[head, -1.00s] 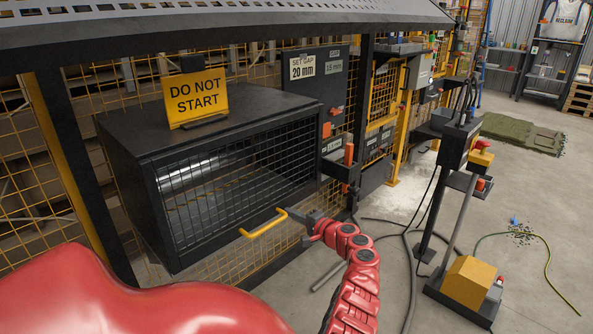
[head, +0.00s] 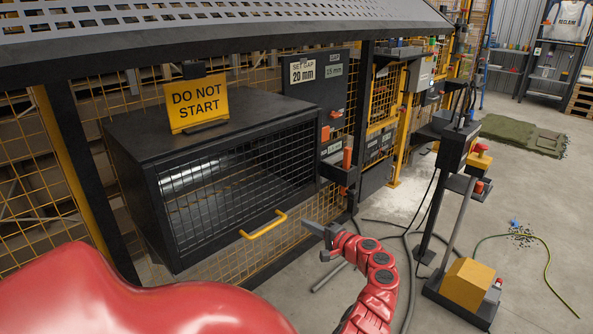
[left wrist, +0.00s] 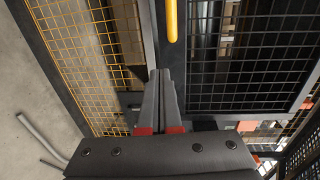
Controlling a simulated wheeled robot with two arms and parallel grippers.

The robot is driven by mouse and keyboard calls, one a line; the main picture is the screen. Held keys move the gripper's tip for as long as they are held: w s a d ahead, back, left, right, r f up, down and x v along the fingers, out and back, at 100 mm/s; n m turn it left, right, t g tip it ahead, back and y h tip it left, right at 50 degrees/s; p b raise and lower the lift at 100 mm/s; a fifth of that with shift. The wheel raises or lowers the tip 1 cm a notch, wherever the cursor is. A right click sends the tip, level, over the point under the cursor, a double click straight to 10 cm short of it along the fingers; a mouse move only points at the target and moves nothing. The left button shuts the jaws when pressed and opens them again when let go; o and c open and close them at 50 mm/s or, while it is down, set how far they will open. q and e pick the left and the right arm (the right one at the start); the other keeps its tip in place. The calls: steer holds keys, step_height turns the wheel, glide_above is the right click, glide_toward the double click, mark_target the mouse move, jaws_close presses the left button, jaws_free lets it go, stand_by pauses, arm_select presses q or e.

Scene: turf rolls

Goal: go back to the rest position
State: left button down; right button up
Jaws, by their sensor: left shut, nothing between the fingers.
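My left gripper (head: 308,228) is shut and empty, just right of and a little below the yellow handle (head: 262,226) of the black mesh-fronted box (head: 215,135). The gripper is apart from the handle in the head view. In the left wrist view its closed fingers (left wrist: 160,74) point toward the mesh door, with the yellow handle (left wrist: 172,20) beyond the tips. The mesh door looks closed. My right gripper is not in view.
A yellow DO NOT START sign (head: 197,104) stands on the box. A yellow wire fence (head: 40,200) runs behind. To the right are a control post (head: 455,150) with a red button, an orange block (head: 468,283) and floor hoses. A green turf piece (head: 522,134) lies on open floor.

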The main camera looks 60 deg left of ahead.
arm_select(q)
steer(key=v, duration=0.6)
steer(key=shift+f, duration=0.65)
steer(key=shift+w+d, duration=0.15)
